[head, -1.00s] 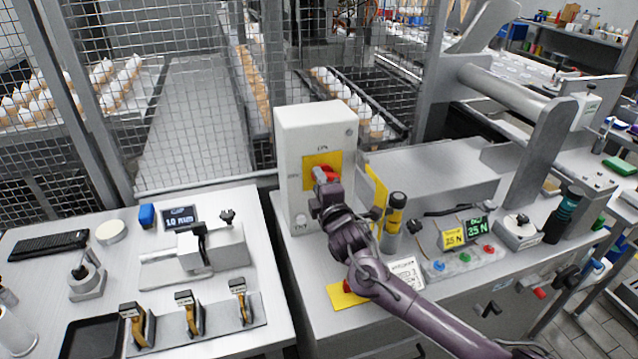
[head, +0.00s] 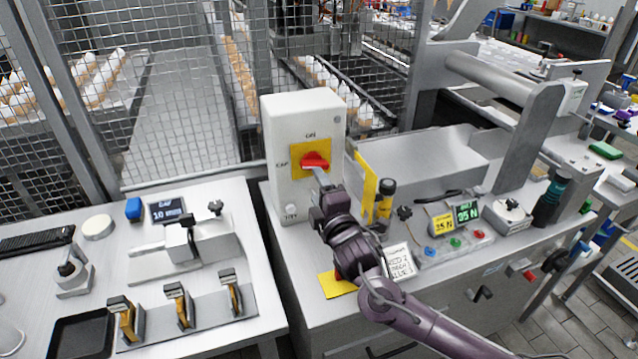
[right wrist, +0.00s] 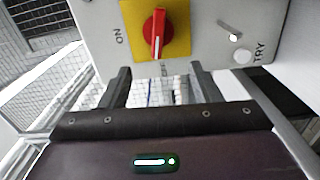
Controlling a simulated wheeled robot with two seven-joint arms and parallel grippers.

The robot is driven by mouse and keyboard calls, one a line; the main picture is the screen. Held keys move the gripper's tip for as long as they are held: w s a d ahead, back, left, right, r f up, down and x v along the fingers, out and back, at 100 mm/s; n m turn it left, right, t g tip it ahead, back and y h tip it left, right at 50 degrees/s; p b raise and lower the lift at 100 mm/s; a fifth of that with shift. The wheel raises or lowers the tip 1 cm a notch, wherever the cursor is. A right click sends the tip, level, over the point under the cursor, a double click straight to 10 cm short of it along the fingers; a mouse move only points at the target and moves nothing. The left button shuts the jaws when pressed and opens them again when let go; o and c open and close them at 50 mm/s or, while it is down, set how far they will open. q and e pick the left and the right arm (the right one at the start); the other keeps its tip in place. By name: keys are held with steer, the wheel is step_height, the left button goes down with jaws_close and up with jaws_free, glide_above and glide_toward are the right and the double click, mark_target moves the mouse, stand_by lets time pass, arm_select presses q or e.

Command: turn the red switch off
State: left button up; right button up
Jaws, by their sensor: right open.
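The red switch (head: 316,160) is a rotary handle on a yellow plate (head: 297,150) on the front of a pale grey box (head: 280,118). ON is printed above the plate and OFF to its left. The handle lies about level, along the line to OFF. In the right wrist view the red switch (right wrist: 160,32) is unobstructed, its white-marked bar running up and down, with ON at left and the partly hidden OFF below. My right gripper (right wrist: 160,84) is open and empty, its fingers apart from the handle. In the head view my right gripper (head: 320,178) is just below the handle. My left gripper is not in view.
A yellow upright panel (head: 366,188) and a black-and-yellow cylinder (head: 385,200) stand close right of my right gripper. A sign card (head: 399,262) and a yellow sheet (head: 336,284) lie by my forearm. Wire mesh fencing (head: 190,90) stands behind.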

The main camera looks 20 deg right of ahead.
mark_target(314, 163)
steer(key=shift+o, duration=1.1)
steer(key=shift+r+m+p, duration=0.25)
steer(key=shift+m+p, duration=0.1)
steer(key=shift+m, duration=0.55)
steer(key=o, duration=0.3)
steer(key=m+p, duration=0.1)
steer(key=m, duration=0.4)
steer(key=m+p, duration=0.1)
steer(key=m, duration=0.2)
steer(key=shift+d+r+m+p, duration=0.3)
steer(key=shift+p, duration=0.05)
steer(key=shift+o, duration=0.2)
steer(key=shift+w+d+f+m+p, duration=0.25)
steer(key=shift+w+m+p, duration=0.35)
steer(key=shift+w+m, duration=0.8)
steer(key=shift+w+d+f+m+p, duration=0.2)
steer(key=shift+w+m+p, duration=0.6)
steer(key=shift+m, duration=1)
steer(key=shift+w+d+f+m+p, duration=0.2)
steer(key=shift+w+m+p, duration=0.25)
steer(key=shift+w+m, duration=1.05)
steer(key=shift+s+r, duration=0.1)
steer(key=shift+s, duration=0.05)
steer(key=shift+c, duration=0.3)
steer(key=c, duration=0.9)
steer(key=shift+n, duration=1.4)
